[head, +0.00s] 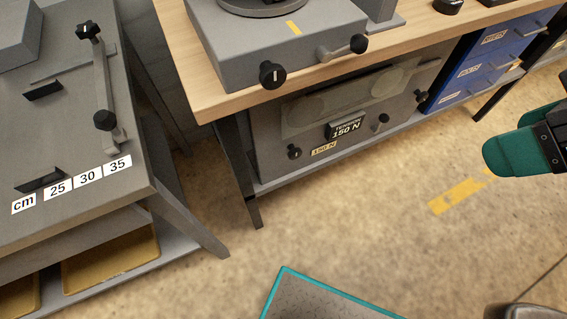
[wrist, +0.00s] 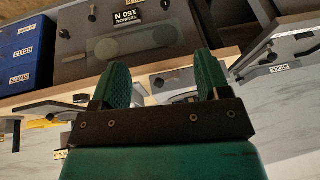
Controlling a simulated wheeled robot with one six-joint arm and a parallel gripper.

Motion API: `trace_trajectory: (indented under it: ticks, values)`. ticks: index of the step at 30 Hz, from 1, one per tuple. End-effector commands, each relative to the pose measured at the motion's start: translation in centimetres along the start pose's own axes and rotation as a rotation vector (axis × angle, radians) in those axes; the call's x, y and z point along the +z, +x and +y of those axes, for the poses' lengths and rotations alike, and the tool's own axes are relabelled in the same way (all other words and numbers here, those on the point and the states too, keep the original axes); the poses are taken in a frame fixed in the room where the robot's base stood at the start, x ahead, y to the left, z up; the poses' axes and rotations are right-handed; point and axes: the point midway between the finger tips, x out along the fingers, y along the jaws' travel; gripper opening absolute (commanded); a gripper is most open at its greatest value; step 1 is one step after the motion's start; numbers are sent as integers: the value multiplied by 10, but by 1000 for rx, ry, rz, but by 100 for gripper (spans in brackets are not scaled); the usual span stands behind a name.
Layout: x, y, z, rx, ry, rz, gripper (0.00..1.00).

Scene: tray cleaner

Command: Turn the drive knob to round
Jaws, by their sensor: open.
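Several black knobs are in view, and no label reading "drive" or "round" is legible, so I cannot tell which is the drive knob. One knob with a white pointer line (head: 272,75) is on the front of a grey machine base (head: 222,57) on the wooden bench. A smaller knob (head: 294,151) is at the lower left of a grey panel unit under the bench. My gripper (head: 500,155) is at the right edge in the head view, over the floor and away from these knobs. In the wrist view, my gripper's green fingers (wrist: 160,83) are apart with nothing between them.
A ball-ended lever (head: 340,49) is right of the pointer knob. Blue drawers (head: 483,62) are at the right. A grey table (head: 80,125) with a cm scale is at the left. The floor between is mostly clear.

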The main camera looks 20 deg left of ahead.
Motion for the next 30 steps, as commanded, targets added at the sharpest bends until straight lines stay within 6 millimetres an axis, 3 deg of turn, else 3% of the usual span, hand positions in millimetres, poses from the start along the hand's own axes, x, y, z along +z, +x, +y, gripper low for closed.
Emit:
trace_trajectory:
  ticks: [1,9,20,30]
  values:
    - [11,44,5,21,-91,26,70]
    - [15,152,22,200,-624,157,70]
    - [19,276,32,545,-1341,244,70]
    - [27,376,21,998,-1984,206,70]
